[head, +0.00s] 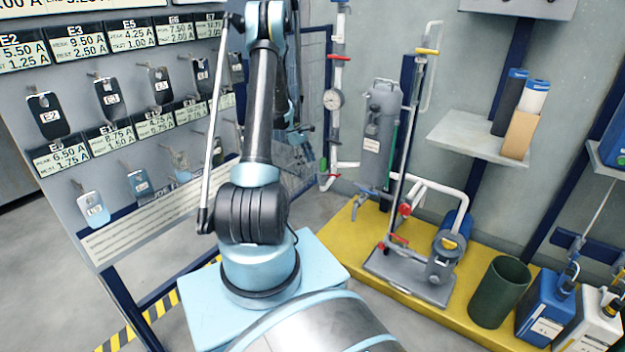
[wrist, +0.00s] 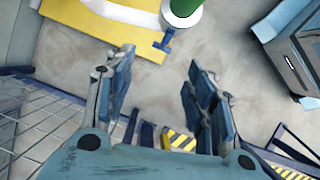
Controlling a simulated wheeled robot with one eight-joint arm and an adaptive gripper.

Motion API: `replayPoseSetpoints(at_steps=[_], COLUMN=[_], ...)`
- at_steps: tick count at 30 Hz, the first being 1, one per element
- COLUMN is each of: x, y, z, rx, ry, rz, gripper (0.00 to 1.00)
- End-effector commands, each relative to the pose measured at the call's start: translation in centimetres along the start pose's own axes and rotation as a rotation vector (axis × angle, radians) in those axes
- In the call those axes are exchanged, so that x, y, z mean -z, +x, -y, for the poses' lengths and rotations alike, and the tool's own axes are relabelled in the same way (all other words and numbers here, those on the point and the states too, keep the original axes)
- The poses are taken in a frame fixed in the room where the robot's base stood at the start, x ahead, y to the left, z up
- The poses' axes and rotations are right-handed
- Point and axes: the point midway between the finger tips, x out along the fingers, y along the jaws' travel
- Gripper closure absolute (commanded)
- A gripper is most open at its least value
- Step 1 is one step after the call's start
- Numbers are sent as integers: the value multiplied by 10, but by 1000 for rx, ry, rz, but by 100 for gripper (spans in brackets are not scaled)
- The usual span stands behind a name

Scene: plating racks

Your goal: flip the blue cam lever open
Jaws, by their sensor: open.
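A small blue T-shaped handle (wrist: 165,41) shows in the wrist view beside a white round flange with a green pipe at the top. It looks like the blue cam lever, but I cannot tell its exact position. My gripper (wrist: 160,72) is open, with its two fingers apart and nothing between them. The handle lies beyond the fingertips, apart from them. In the head view my arm hides most of the gripper, and I cannot clearly pick out the lever there.
A panel of hanging tagged parts (head: 130,120) stands left of my arm. A yellow platform (head: 340,235) carries a pump (head: 447,245) and a dark green bin (head: 499,292). A filter housing (head: 380,130) with pipes stands behind. A wire mesh (wrist: 35,120) is at the wrist view's left.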

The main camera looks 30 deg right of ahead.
Motion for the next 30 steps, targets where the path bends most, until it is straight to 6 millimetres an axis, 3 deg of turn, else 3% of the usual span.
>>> replayPoseSetpoints(at_steps=[9,15,29,30], x=[-1,0,0,0], y=[57,82,93,93], z=[0,0,0,0], rx=[1,0,0,0], ry=[2,1,0,0], rz=[0,0,0,0], gripper=[50,50,50,54])
